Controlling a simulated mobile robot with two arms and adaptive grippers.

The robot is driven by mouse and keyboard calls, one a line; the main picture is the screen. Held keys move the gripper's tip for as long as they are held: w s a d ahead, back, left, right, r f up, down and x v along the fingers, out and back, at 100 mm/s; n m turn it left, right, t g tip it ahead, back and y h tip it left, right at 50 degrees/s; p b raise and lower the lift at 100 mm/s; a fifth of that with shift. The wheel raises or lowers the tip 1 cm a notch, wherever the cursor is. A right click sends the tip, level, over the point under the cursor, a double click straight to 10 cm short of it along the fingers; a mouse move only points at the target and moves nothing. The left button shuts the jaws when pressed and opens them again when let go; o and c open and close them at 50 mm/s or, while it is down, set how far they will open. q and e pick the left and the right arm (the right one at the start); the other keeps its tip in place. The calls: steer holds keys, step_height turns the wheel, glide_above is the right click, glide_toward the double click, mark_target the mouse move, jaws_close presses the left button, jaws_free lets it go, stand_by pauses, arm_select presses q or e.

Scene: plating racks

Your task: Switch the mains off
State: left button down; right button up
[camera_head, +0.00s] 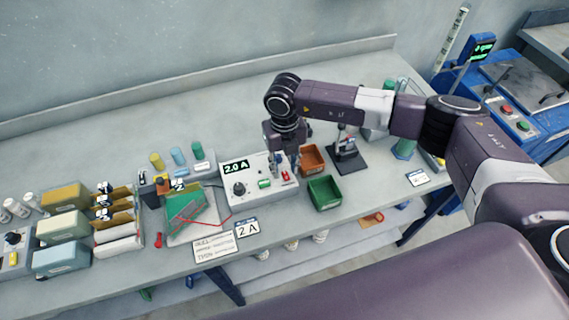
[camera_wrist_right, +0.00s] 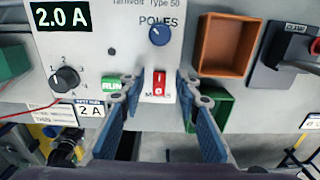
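The power supply box (camera_head: 256,199) stands on the bench with its display (camera_wrist_right: 62,17) reading 2.0 A. The red mains switch (camera_wrist_right: 159,82) sits low on its panel, above a partly covered MAINS label; a pale mark shows on its lower part. The green RUN indicator (camera_wrist_right: 114,83) is to its left and looks bright. My right gripper (camera_wrist_right: 158,95) is open and empty, one finger on each side of the switch in the wrist view. I cannot tell whether the fingers touch the panel. In the head view the right gripper (camera_head: 286,158) is over the box, partly hidden by its wrist. My left gripper is not in view.
A blue POLES knob (camera_wrist_right: 160,35) is above the switch, and a dark current knob (camera_wrist_right: 65,80) is at left. An orange bin (camera_head: 312,158) and a green bin (camera_head: 325,193) stand right of the box. A green rack (camera_head: 186,208) with red wire is at left.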

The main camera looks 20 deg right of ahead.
steer(key=shift+f, duration=0.2)
steer(key=shift+c, duration=0.5)
jaws_close()
